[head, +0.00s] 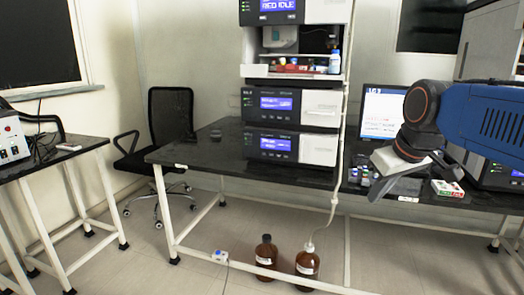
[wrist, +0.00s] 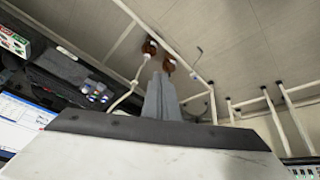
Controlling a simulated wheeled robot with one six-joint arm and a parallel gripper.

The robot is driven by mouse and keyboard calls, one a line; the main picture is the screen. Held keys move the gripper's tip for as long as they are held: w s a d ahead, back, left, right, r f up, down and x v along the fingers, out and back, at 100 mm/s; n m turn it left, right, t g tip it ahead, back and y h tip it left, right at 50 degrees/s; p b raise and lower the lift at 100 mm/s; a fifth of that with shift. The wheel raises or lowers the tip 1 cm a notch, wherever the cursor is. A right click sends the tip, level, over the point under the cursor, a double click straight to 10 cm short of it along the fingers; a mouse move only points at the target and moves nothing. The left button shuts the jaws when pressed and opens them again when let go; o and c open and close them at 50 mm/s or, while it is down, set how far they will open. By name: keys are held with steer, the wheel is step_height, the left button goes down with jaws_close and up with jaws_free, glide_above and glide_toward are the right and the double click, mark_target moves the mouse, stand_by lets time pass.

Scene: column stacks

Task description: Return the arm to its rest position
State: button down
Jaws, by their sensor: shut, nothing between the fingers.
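My arm, blue with a dark joint and an orange ring, reaches in from the right in the head view. My gripper (wrist: 161,82) shows in the wrist view as two grey fingers close together, with nothing between them. In the head view, my gripper (head: 377,187) hangs low below the pale wrist housing, in front of the black bench (head: 240,155). It partly covers things on the bench, and its fingertips are hard to make out there.
Stacked instruments (head: 290,122) stand on the bench left of my arm. A monitor (head: 383,110) and a red-and-green box (head: 447,188) are near my wrist. Brown bottles (head: 266,257) stand on the floor. A chair (head: 170,125) and side table (head: 50,155) are left.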

steer(key=s+d+f+m, duration=0.1)
steer(key=s+f+m, duration=0.2)
steer(key=s+f, duration=1.3)
steer(key=shift+s+d+f+m+g+h, duration=0.3)
steer(key=shift+f+m, duration=0.1)
steer(key=shift+f, duration=0.3)
